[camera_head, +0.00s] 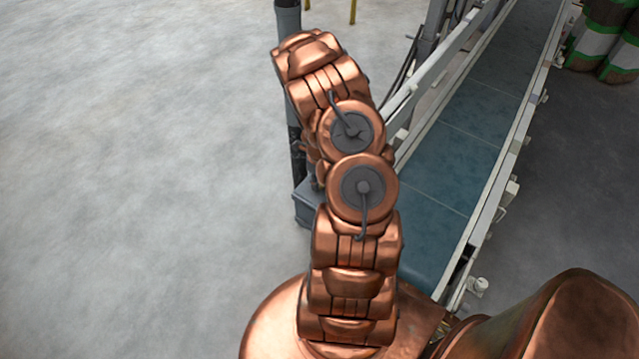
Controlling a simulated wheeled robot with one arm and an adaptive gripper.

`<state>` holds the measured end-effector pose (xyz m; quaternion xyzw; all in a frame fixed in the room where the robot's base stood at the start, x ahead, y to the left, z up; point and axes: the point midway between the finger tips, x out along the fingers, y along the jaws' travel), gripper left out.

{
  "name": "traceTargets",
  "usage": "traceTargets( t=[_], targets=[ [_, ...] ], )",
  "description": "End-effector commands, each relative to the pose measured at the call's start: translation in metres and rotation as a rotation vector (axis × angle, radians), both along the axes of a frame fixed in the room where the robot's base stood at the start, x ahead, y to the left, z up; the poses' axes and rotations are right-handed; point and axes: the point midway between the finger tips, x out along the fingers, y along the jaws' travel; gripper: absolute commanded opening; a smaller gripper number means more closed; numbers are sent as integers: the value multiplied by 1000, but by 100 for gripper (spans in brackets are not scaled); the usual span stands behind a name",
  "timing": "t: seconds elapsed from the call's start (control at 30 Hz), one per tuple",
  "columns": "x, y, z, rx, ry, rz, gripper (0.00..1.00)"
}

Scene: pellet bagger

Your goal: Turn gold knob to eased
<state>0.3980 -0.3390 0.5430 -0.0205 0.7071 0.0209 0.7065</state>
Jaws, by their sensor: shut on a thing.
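The gold knob does not show in the head view. My copper-coloured arm fills the middle of the picture and covers what lies behind it. My gripper does not show either, so I cannot see what is between its fingers. A dark grey post (289,20) stands behind the upper part of my arm, with a grey-blue box-like base (307,207) low beside the arm. I cannot tell whether the knob sits on either of them.
A conveyor with a blue-grey belt (480,130) and pale side rails (525,125) runs up to the right behind my arm. Green, white and dark striped rolls or sacks (603,42) stand at the top right. The concrete floor (130,180) on the left is clear.

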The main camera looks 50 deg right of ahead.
Motion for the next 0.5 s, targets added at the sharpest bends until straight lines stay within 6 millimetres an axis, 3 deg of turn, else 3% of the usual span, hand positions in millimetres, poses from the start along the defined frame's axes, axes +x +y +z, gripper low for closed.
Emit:
traceTargets(
  t=[0.5],
  targets=[
    [1,-1,-2,-2,-1,483,0]
  ],
)
